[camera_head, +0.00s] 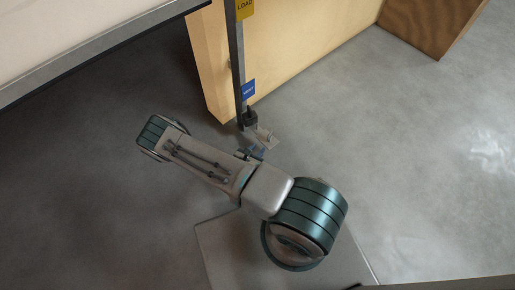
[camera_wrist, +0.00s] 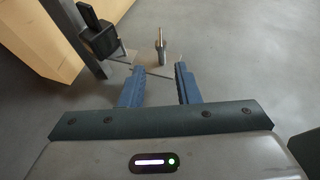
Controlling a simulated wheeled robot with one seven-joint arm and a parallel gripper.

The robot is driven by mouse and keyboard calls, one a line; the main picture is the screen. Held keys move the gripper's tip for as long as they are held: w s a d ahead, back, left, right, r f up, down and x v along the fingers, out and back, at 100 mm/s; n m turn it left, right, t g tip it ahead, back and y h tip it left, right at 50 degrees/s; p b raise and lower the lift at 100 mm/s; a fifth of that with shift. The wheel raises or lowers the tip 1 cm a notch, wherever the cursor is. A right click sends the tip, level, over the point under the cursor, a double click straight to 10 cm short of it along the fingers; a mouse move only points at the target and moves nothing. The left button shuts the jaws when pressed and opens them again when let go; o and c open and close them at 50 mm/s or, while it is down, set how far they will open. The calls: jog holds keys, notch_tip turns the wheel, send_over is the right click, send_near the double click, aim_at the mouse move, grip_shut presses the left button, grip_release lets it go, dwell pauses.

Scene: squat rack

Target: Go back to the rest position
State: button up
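My gripper (camera_wrist: 160,70) is open, with its two blue fingers apart and no object clearly held between them. In the head view my gripper (camera_head: 256,153) is low, just in front of the foot of the rack's metal upright (camera_head: 237,60). A small metal pin (camera_wrist: 160,45) stands beyond the fingertips on a pale plate (camera_wrist: 172,59). A thin dark line crosses in front of the fingertips; I cannot tell what it is. A black block with a handle (camera_wrist: 100,38) is on the upright, left of and beyond the left finger.
The upright carries a yellow LOAD label (camera_head: 244,8) and a blue label (camera_head: 248,89). A wooden panel (camera_head: 290,45) stands behind it. A large pale slab with a grey edge (camera_head: 90,45) overhangs the upper left. Grey floor (camera_head: 430,150) is open to the right.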

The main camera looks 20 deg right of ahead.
dwell(0.3)
notch_tip(320, 180, up, 40)
jog(key=d+m+g+p, duration=0.1)
jog(key=m+g+p, duration=0.8)
jog(key=m+p, duration=0.5)
jog(key=s+a+r+m+t+y+p, duration=0.1)
jog(key=s+a+r+m+y+p, duration=0.1)
jog(key=r, duration=1.1)
jog(key=s+a+r+m+t+y+p, duration=0.1)
jog(key=s+r+m+y+p, duration=0.3)
jog(key=s+r, duration=0.5)
jog(key=s+a+r+m+t+y+p, duration=0.1)
jog(key=s+a+r+m+y+p, duration=0.3)
jog(key=r, duration=1.3)
jog(key=s+m+p, duration=0.1)
jog(key=m+p, duration=0.1)
jog(key=p, duration=0.2)
jog(key=shift+s, duration=0.25)
